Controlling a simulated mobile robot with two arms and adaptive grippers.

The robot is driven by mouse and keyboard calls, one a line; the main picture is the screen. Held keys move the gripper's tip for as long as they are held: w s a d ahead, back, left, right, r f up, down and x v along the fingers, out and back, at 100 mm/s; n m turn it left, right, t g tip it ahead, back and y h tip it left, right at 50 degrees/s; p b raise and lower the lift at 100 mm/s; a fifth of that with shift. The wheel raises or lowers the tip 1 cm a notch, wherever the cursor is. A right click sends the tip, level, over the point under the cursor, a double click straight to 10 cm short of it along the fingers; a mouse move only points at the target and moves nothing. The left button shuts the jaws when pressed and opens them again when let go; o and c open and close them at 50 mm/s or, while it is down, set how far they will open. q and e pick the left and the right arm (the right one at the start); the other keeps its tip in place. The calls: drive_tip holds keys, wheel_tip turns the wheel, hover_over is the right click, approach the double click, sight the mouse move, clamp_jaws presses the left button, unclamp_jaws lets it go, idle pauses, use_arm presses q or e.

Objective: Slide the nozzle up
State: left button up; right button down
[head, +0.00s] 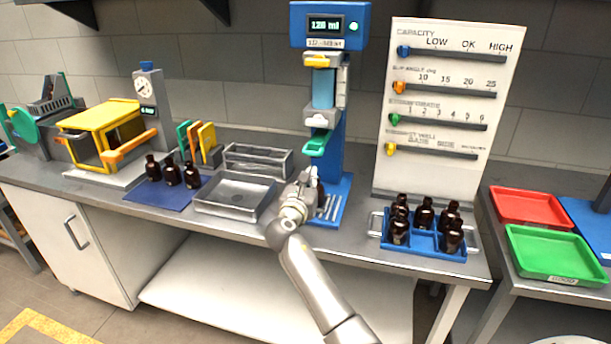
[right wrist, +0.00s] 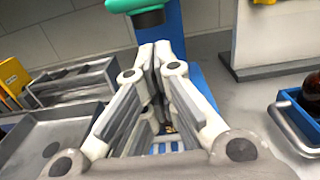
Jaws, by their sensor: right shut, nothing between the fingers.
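The dispenser is a blue stand (head: 333,165) with a display reading "120 ml" and a clear blue cylinder (head: 323,90). Its green nozzle (head: 317,144) sits low on the column, under a grey bracket. The nozzle's underside also shows at the top of the right wrist view (right wrist: 145,12). My right gripper (head: 312,177) is below the nozzle, in front of the stand, pointing up and away. In the right wrist view its fingers (right wrist: 156,58) meet at the tips and hold nothing. A gap shows between fingertips and nozzle. My left gripper is out of view.
A grey tray (head: 208,207) stands left of the stand, with dark bottles on a blue mat (head: 145,199) beyond it. A blue crate of bottles (head: 424,241) stands to the right, before a white slider panel (head: 436,165). Red (head: 528,205) and green trays (head: 550,253) are farther right.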

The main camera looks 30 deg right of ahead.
drive_tip(key=w+f+b+v, duration=0.1)
drive_tip(key=v, duration=1)
drive_tip(key=s+a+f+m+g+y, duration=0.2)
drive_tip(key=s+a+f+m+y, duration=0.15)
drive_tip(key=s+f+m, duration=0.45)
drive_tip(key=s+a+f+m+g+y, duration=0.2)
drive_tip(key=s+f+m+y, duration=0.3)
drive_tip(key=s+f, duration=0.5)
drive_tip(key=s+a+f+m+g+y, duration=0.25)
drive_tip(key=s+a+m, duration=0.3)
drive_tip(key=s, duration=0.35)
drive_tip(key=s+a+f+m+g+y, duration=0.25)
drive_tip(key=s+a+m, duration=0.3)
drive_tip(key=s, duration=0.35)
wheel_tip(320, 180, down, 27)
drive_tip(key=s, duration=0.1)
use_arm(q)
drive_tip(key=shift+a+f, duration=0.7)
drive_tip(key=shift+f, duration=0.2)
use_arm(e)
drive_tip(key=s+d+f+g, duration=0.2)
drive_tip(key=s+d+f, duration=0.1)
drive_tip(key=s+f, duration=1.2)
drive_tip(key=shift+s+d, duration=0.2)
drive_tip(key=shift+s, duration=0.7)
